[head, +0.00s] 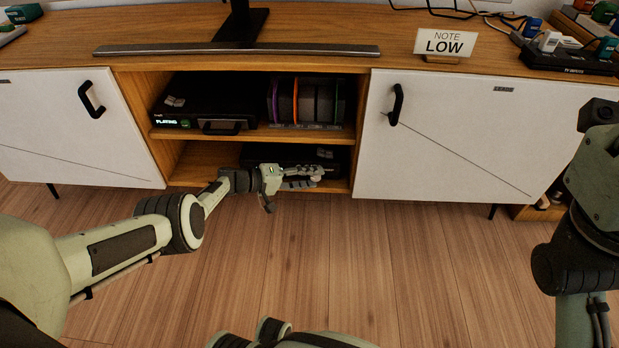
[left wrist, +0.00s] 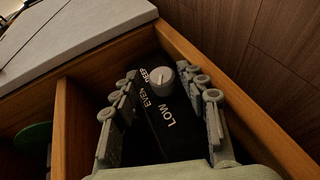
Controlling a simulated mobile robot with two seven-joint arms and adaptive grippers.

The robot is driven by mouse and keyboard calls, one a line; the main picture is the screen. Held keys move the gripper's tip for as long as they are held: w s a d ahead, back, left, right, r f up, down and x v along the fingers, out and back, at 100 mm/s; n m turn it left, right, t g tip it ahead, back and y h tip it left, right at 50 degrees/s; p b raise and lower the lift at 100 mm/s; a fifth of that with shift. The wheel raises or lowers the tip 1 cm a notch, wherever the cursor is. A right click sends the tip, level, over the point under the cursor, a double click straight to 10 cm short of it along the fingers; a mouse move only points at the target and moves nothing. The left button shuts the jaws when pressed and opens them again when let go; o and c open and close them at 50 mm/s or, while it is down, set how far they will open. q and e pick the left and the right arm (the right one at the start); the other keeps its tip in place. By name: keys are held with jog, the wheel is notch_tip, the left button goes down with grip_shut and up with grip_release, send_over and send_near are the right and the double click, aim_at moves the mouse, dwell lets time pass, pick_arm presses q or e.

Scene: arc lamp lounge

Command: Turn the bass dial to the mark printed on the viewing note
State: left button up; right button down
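The viewing note (head: 446,43) stands on the cabinet top and reads "NOTE LOW". The bass dial (left wrist: 187,79) is a round light-grey knob on a black unit in the lower shelf bay. White words DEEP, EVEN and LOW are printed beside it; the dial's pointer is too small to read surely. My left gripper (head: 312,176) reaches the front of the lower bay. In the left wrist view its fingers (left wrist: 164,92) are spread, with the dial near the right fingertips; contact cannot be told. My right arm is at the right edge, its fingers out of view.
The black unit (head: 262,154) sits under a shelf with a player (head: 205,108) showing "PLAYING" and a row of upright discs (head: 305,101). Wooden bay walls stand close around my left gripper. White doors (head: 455,145) flank the bay. The floor in front is clear.

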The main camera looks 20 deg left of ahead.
pick_arm(q)
jog(key=shift+s+a, duration=0.1)
jog(key=shift+s+a+r, duration=0.1)
jog(key=shift+s+a, duration=0.35)
jog(key=shift+a, duration=0.15)
jog(key=v, duration=0.6)
jog(key=shift+r, duration=0.15)
jog(key=shift+s+a, duration=0.1)
